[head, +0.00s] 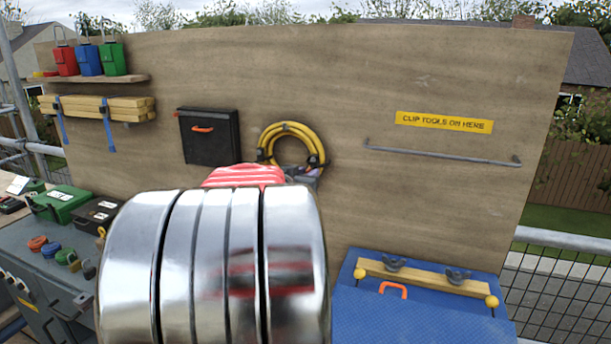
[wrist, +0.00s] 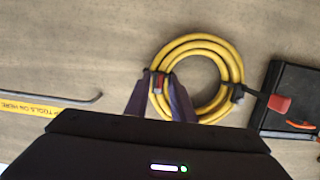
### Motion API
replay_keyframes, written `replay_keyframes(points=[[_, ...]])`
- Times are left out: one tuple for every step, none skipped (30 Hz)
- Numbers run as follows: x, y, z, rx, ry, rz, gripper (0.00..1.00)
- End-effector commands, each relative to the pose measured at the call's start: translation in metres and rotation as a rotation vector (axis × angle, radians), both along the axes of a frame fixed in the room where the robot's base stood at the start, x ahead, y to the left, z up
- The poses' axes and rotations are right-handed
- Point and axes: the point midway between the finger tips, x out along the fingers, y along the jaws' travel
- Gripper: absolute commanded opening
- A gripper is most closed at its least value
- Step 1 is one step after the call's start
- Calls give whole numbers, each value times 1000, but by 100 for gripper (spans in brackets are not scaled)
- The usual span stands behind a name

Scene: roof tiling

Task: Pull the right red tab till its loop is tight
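A coil of yellow hose (head: 292,132) hangs on the wooden board, held by a dark strap loop on each side. It also shows in the wrist view (wrist: 205,62), where the picture is turned round. There the right red tab (wrist: 158,83) shows small on the coil's left side, between my fingertips. The left red tab (wrist: 280,103) sticks out at the end of its strap on the other side. My gripper (wrist: 160,80) looks open, its two fingers on either side of the right tab, with a gap visible. In the head view my arm hides both tabs.
A black box (head: 210,138) with an orange handle is left of the coil. A grey rail (head: 440,152) under a yellow sign (head: 444,122) is to the right. A blue case (head: 420,305) stands below right. Board between coil and rail is clear.

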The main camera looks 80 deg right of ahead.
Motion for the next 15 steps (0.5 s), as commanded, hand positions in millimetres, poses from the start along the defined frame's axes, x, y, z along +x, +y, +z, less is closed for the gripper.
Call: replay_keyframes(points=[[0, 0, 0, 0, 0, 0, 18], [0, 0, 0, 0, 0, 0, 16], [0, 0, 0, 0, 0, 0, 14], [0, 0, 0, 0, 0, 0, 11], [0, 0, 0, 0, 0, 0, 9], [0, 0, 0, 0, 0, 1, 6], [0, 0, 0, 0, 0, 1, 4], [0, 0, 0, 0, 0, 1, 2], [0, 0, 0, 0, 0, 1, 0], [0, 0, 0, 0, 0, 1, 0], [0, 0, 0, 0, 0, 1, 0], [0, 0, 0, 0, 0, 1, 0], [1, 0, 0, 0, 0, 1, 0], [1, 0, 0, 0, 0, 1, 0], [1, 0, 0, 0, 0, 1, 0]])
